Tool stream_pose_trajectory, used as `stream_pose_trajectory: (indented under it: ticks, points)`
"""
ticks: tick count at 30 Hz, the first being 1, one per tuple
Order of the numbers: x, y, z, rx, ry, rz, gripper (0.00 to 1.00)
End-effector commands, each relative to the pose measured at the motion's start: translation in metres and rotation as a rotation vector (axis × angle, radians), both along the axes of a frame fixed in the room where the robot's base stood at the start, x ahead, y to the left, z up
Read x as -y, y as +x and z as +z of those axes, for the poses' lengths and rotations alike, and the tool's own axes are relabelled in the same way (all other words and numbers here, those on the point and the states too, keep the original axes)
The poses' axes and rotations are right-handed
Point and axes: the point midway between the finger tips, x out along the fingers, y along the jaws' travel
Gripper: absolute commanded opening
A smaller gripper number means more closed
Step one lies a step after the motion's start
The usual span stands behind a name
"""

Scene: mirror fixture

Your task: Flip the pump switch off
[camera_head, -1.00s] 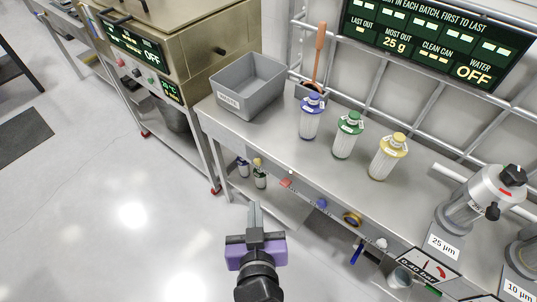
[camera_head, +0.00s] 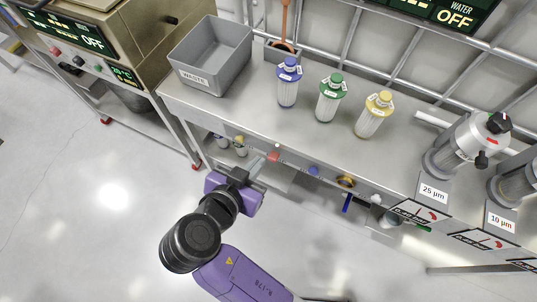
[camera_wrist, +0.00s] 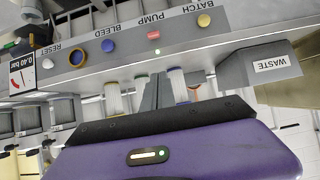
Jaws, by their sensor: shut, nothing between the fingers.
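The pump switch is a red control (camera_head: 273,156) on the front edge of the steel bench. In the wrist view the red control (camera_wrist: 154,35) sits beside the upside-down PUMP label, with a small lit green lamp (camera_wrist: 157,50) near it. Whether the switch is tilted on or off is too small to tell. My gripper (camera_head: 258,165) is shut and empty, its tips just left of and slightly below the red control in the head view. In the wrist view my gripper's fingers (camera_wrist: 156,92) point towards the panel, apparently apart from the switch.
Beside it on the panel are a blue control (camera_wrist: 108,46), a yellow one (camera_wrist: 203,20) and a ringed one (camera_head: 346,181). A grey waste bin (camera_head: 212,88) and filter cartridges (camera_head: 288,90) stand on the bench above. Open floor (camera_head: 100,220) lies left.

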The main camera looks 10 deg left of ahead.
Motion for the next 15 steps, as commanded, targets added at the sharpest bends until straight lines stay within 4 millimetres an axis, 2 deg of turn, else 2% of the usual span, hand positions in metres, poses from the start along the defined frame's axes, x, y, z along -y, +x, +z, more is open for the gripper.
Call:
stream_pose_trajectory:
  ticks: [8, 15]
  points:
    - [0.006, 0.014, -0.009, -0.001, -0.002, -0.002, 0.00]
    - [0.018, 0.049, -0.034, -0.001, -0.003, -0.001, 0.00]
